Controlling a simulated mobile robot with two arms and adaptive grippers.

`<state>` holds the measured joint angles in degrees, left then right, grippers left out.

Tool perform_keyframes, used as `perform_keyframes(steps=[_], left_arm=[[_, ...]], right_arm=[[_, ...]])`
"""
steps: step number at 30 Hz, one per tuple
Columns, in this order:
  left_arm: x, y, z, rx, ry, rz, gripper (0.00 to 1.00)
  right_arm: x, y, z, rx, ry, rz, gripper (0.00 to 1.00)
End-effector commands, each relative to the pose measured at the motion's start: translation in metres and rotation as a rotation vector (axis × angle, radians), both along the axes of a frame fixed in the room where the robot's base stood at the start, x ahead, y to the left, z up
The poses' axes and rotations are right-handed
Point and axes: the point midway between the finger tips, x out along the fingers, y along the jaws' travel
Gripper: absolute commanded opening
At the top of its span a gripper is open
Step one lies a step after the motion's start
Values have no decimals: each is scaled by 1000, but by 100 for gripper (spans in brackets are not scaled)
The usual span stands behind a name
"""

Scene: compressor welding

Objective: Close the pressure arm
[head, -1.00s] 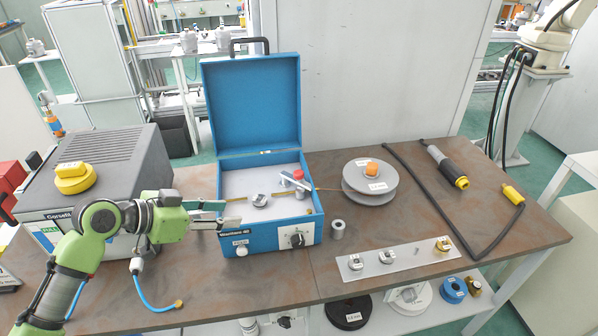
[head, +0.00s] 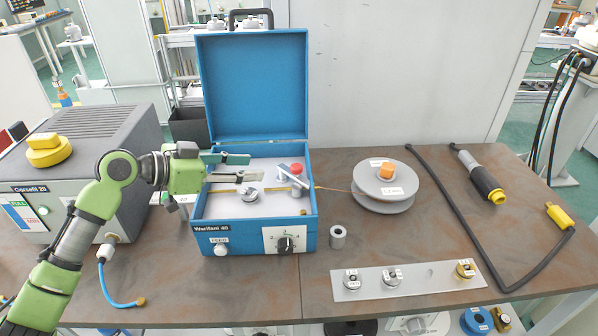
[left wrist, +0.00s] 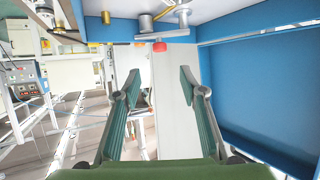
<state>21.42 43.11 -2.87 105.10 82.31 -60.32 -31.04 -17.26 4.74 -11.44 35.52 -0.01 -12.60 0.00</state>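The pressure arm (head: 290,178) is a grey lever with a red knob (head: 296,169), inside the open blue welding feeder box (head: 260,150) in the head view. It lies tilted over a grey fitting, near a round roller (head: 249,195). My left gripper (head: 254,167) is open and empty over the left part of the box, left of the red knob and apart from it. In the left wrist view, the red knob (left wrist: 159,46) shows ahead, between and beyond the spread fingertips (left wrist: 160,76). My right gripper is not in view.
The raised blue lid (head: 255,85) stands behind. A wire spool (head: 383,187) is right of the box, with wire running into it. A grey cylinder (head: 338,237) and a plate with small parts (head: 425,277) stand in front. A dark grey machine (head: 90,160) is at left.

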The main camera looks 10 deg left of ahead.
Motion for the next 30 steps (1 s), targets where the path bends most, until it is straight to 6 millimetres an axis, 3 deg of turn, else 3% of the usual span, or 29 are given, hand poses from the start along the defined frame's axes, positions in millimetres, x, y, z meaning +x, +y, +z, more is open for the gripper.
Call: perform_keyframes(steps=[10,18,30], left_arm=[[37,-40,-17,-4,2,-3,38],[71,-74,-39,-2,2,0,38],[88,-89,-52,2,0,1,38]], right_arm=[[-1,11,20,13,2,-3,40],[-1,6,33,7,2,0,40],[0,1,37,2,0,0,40]])
